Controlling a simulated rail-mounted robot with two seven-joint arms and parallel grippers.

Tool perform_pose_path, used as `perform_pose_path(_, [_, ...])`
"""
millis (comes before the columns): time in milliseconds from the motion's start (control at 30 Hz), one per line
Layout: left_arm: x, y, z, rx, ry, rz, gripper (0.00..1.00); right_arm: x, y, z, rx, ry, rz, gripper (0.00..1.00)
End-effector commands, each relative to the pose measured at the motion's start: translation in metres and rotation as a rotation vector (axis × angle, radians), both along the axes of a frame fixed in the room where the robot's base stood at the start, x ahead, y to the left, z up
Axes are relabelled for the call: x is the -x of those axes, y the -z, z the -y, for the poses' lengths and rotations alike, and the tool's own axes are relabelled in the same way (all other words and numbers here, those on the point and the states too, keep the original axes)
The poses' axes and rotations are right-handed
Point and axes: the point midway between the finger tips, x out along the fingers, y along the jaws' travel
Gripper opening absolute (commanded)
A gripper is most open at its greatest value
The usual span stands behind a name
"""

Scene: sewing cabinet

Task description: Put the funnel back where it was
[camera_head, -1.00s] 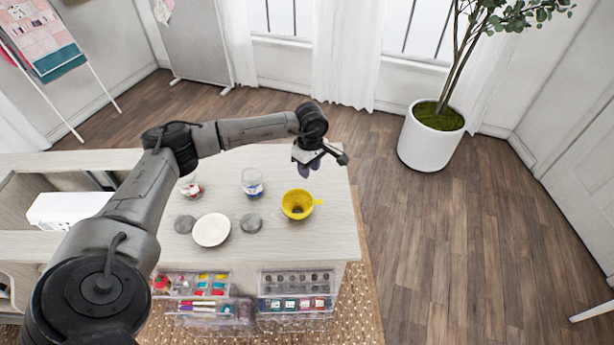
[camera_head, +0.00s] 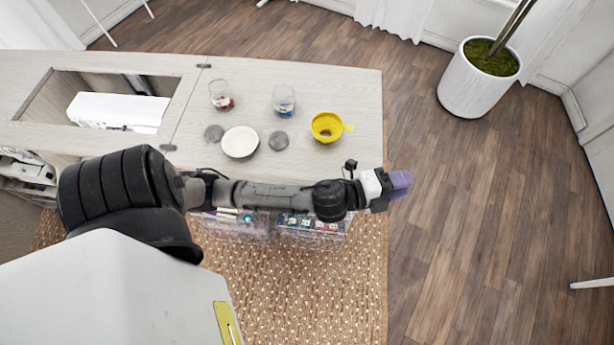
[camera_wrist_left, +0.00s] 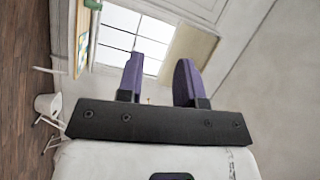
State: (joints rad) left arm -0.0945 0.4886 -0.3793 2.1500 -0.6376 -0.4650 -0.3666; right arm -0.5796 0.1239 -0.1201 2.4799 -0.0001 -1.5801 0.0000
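The yellow funnel (camera_head: 327,127) is near the right end of the cabinet's pale wooden top, its wide mouth up and its tab pointing right. I cannot tell whether anything is under it. My left gripper (camera_head: 402,183) is off the cabinet's front right corner, apart from the funnel and pointing right. In the left wrist view its two purple fingers (camera_wrist_left: 158,80) are apart with nothing between them. My right gripper is not in view.
Two glass jars (camera_head: 221,99) (camera_head: 284,101) with small coloured items, a white dish (camera_head: 240,143) and two grey discs (camera_head: 213,133) (camera_head: 278,141) lie left of the funnel. Clear organisers (camera_head: 312,230) are below the front edge. A white planter (camera_head: 478,78) stands on the floor at right.

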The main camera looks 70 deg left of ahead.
Motion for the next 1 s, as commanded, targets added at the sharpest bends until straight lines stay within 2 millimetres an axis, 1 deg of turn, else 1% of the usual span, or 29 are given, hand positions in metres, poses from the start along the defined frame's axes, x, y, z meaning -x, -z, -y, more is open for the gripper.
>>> perform_pose_path(33, [0.017, 0.018, -0.008, 0.142, -0.096, -0.124, 0.34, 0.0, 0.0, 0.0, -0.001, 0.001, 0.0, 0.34])
perform_pose_path(67, [0.027, 0.029, -0.013, 0.222, -0.155, -0.2, 0.34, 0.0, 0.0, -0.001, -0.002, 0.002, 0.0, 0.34])
perform_pose_path(133, [0.055, 0.055, -0.023, 0.396, -0.289, -0.38, 0.34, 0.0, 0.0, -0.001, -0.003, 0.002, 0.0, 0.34])
perform_pose_path(167, [0.069, 0.066, -0.026, 0.464, -0.345, -0.457, 0.34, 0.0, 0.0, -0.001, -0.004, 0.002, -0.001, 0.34])
perform_pose_path(200, [0.087, 0.08, -0.028, 0.547, -0.414, -0.554, 0.34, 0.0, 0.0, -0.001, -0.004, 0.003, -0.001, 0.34])
perform_pose_path(267, [0.116, 0.097, -0.029, 0.652, -0.51, -0.693, 0.34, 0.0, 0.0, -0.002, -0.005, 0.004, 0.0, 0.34])
perform_pose_path(300, [0.135, 0.106, -0.028, 0.714, -0.568, -0.775, 0.34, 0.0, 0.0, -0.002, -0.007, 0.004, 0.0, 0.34])
perform_pose_path(400, [0.179, 0.123, -0.024, 0.83, -0.691, -0.959, 0.34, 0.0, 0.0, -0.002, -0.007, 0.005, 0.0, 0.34])
perform_pose_path(500, [0.212, 0.131, -0.019, 0.903, -0.778, -1.094, 0.34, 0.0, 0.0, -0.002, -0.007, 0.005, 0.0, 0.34])
perform_pose_path(600, [0.233, 0.134, -0.015, 0.943, -0.834, -1.178, 0.34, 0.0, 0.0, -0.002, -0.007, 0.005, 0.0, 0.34])
perform_pose_path(700, [0.244, 0.135, -0.013, 0.961, -0.861, -1.223, 0.34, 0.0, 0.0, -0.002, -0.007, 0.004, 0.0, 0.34])
perform_pose_path(800, [0.247, 0.135, -0.012, 0.966, -0.871, -1.237, 0.34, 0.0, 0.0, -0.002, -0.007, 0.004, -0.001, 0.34])
perform_pose_path(1000, [0.247, 0.135, -0.012, 0.964, -0.87, -1.236, 0.34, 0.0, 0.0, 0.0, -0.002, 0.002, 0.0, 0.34])
